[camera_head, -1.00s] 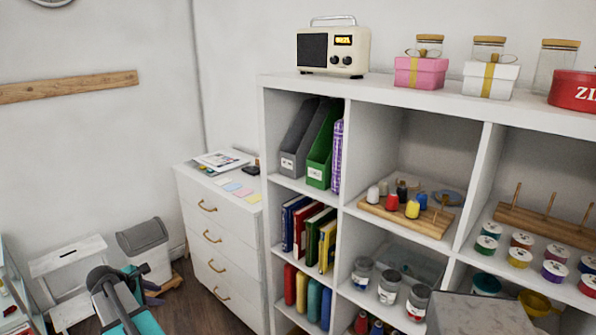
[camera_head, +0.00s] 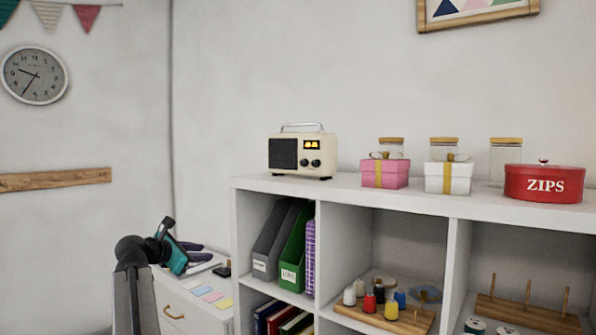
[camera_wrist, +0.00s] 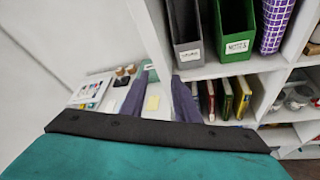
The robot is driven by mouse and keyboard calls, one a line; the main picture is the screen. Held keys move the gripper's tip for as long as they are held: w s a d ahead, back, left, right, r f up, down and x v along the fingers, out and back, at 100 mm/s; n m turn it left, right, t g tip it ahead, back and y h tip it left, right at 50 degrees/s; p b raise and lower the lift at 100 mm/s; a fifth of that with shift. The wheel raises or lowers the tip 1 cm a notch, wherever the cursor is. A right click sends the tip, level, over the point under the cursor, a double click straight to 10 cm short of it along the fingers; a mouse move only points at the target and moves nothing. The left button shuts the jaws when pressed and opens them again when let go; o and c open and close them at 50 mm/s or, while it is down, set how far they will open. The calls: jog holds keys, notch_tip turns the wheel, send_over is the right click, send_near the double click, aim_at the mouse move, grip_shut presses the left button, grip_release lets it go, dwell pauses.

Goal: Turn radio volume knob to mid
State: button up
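The cream radio (camera_head: 318,147) stands on top of the white shelf unit near its left end, with a dark speaker grille and a lit orange display. Two dark round knobs (camera_head: 309,163) sit below the display; their pointer marks are too small to read. My gripper (camera_head: 196,250) is left of the shelf and below the radio, in front of the drawer cabinet. In the wrist view its two dark purple fingers (camera_wrist: 161,80) stand apart with nothing held between them. The radio is not in the wrist view.
Below are grey (camera_head: 275,240) and green (camera_head: 297,250) file holders. Wall space above the radio is clear.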

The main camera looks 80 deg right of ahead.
aim_at(303, 163)
jog(key=s+r+g, duration=0.3)
jog(key=s+r, duration=0.7)
jog(key=r, duration=0.3)
jog(key=s+r+g+h, duration=0.1)
jog(key=s+r+g, duration=0.1)
jog(key=s+r, duration=0.9)
notch_tip(303, 163, up, 3)
jog(key=shift+s+r+g, duration=0.1)
jog(key=shift+s+g, duration=0.2)
jog(key=shift+g, duration=0.1)
jog(key=shift+d, duration=0.1)
jog(key=p+x, duration=0.1)
jog(key=x, duration=0.5)
jog(key=p+x, duration=0.1)
jog(key=x, duration=0.6)
jog(key=shift+s+d+r, duration=0.15)
jog(key=shift+d+r, duration=0.05)
jog(key=shift+d, duration=0.05)
